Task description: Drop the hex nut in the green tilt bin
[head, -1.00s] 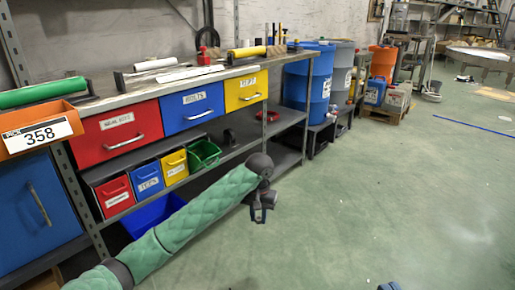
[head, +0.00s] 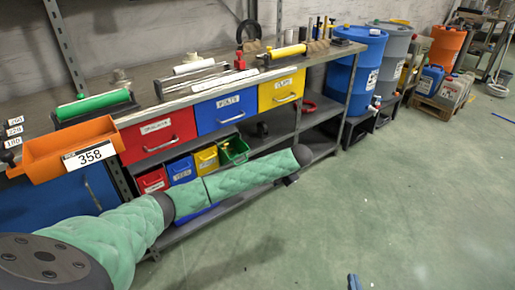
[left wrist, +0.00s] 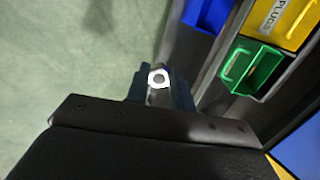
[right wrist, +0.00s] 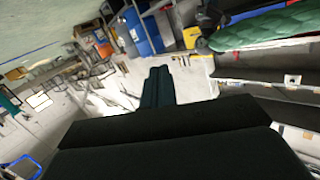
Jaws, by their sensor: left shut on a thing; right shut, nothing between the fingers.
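The hex nut (left wrist: 158,78), a small silver ring, is held between the fingertips of my left gripper (left wrist: 158,88) in the left wrist view. The green tilt bin (left wrist: 235,72) is to the right of the gripper there, apart from it, with its open top showing. In the head view the green tilt bin (head: 234,148) stands at the right end of the row of small bins, its lower part behind my left arm. My left gripper is mostly hidden behind its wrist in that view. My right gripper (right wrist: 157,82) is shut and empty in the right wrist view.
Yellow (head: 206,159), blue (head: 181,168) and red (head: 152,181) small bins sit left of the green one, under large drawers. The workbench (head: 145,82) top overhangs them. An orange bin (head: 50,160) juts out at the left. The floor (head: 400,190) at right is open.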

